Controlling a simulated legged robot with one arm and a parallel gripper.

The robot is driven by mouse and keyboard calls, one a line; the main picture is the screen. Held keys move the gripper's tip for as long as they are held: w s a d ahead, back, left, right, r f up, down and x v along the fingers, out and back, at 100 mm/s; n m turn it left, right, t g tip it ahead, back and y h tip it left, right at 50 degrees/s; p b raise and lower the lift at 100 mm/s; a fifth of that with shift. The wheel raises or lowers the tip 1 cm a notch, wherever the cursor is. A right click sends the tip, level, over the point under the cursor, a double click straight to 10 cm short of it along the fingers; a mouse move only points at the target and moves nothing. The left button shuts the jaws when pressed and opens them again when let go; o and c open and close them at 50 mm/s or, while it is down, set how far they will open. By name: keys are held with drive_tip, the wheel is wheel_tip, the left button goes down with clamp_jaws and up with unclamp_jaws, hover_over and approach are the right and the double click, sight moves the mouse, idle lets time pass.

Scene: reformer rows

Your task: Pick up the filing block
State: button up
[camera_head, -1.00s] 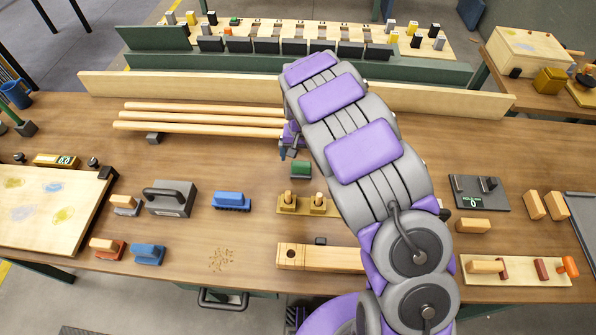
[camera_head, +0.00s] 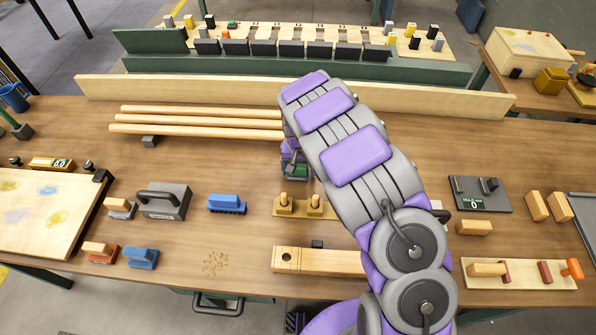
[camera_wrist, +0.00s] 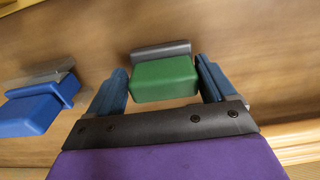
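A green block with a dark grey part along its far side lies between my fingers in the wrist view (camera_wrist: 163,80). My gripper (camera_wrist: 160,72) is open, with one blue finger on each side of the block and small gaps visible. In the head view the green block (camera_head: 298,171) is partly hidden by my gripper (camera_head: 292,168), which is low over the bench. I cannot tell how far the fingertips are above the wood.
A blue block (camera_head: 227,203) lies left of my gripper. Several long rods (camera_head: 195,122) lie behind and left. A grey handled block (camera_head: 163,201) is further left. Bare bench lies between them.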

drive_tip(key=c, duration=0.3)
drive_tip(key=shift+a, duration=0.3)
drive_tip(key=c, duration=0.5)
drive_tip(key=shift+d, duration=0.1)
drive_tip(key=shift+r, duration=0.2)
wheel_tip(320, 180, up, 3)
drive_tip(key=shift+f+p, duration=0.1)
drive_tip(key=shift+p, duration=0.6)
drive_tip(key=shift+w+a+r, duration=0.15)
drive_tip(key=shift+a+r, duration=0.1)
drive_tip(key=w+a+p, duration=0.1)
drive_tip(key=w+a, duration=0.1)
drive_tip(key=a, duration=0.2)
drive_tip(key=w+a, duration=0.2)
drive_tip(key=a, duration=0.3)
drive_tip(key=w+a+r+p, duration=0.1)
drive_tip(key=w+a, duration=0.1)
drive_tip(key=a, duration=0.3)
drive_tip(key=shift+a+r+p, duration=0.1)
drive_tip(key=shift+p, duration=0.2)
